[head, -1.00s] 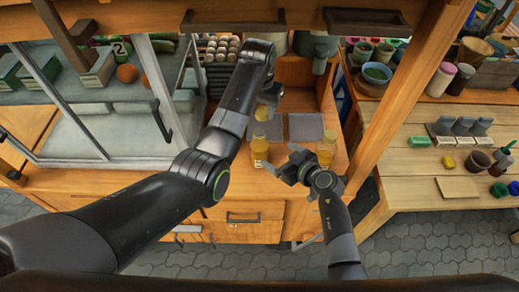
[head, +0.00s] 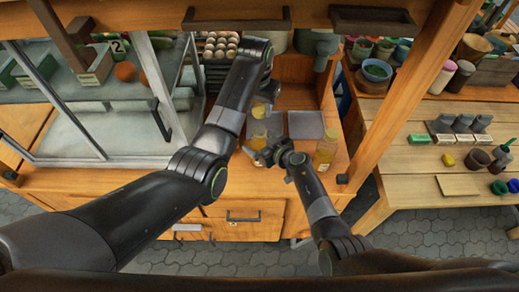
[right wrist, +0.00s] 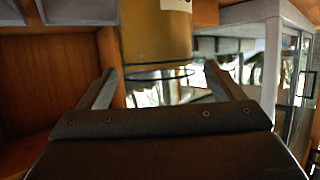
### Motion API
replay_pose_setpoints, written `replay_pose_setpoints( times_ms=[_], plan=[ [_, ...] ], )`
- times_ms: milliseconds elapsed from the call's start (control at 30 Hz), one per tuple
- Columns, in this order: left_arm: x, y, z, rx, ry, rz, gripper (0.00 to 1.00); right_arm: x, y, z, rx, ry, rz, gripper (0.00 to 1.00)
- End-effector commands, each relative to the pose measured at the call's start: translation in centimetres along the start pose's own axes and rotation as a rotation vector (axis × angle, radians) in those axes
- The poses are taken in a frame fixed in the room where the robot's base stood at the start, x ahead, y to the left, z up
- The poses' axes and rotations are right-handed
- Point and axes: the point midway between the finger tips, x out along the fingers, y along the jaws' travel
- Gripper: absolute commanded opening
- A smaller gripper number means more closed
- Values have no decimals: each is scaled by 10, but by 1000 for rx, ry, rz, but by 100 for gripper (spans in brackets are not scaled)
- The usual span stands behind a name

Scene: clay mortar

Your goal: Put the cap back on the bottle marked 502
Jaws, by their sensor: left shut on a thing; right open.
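A yellow-brown bottle (head: 258,139) stands on the wooden bench, with my right gripper (head: 268,156) at its near side. In the right wrist view a yellow-brown bottle (right wrist: 155,32) with a white label lies between the open fingers of my right gripper (right wrist: 165,85), apart from them; its number is not readable. A second yellow bottle (head: 261,110) shows just behind, below my left gripper (head: 270,92). A third bottle (head: 325,152) stands to the right. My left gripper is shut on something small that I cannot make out. I cannot identify the cap.
Two grey square plates (head: 306,125) lie on the bench behind the bottles. A glass cabinet (head: 110,125) stands at the left and a wooden post (head: 400,95) at the right. A side table (head: 430,165) beyond holds pots and small blocks.

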Motion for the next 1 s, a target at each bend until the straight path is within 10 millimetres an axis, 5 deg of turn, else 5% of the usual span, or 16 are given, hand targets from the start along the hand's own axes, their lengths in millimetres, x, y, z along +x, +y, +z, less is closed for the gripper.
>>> replay_pose_setpoints(
  times_ms=[300, 767, 1000],
  plan=[
    [0, 0, 0, 0, 0, 0, 19, 21, 0, 0, 1, 0, -2, 87],
    [0, 0, 0, 0, 0, 0, 19, 25, 0, 1, 0, -2, 1, 87],
    [0, 0, 0, 0, 0, 0, 19, 25, 0, 1, 0, -2, 1, 59]
  ],
)
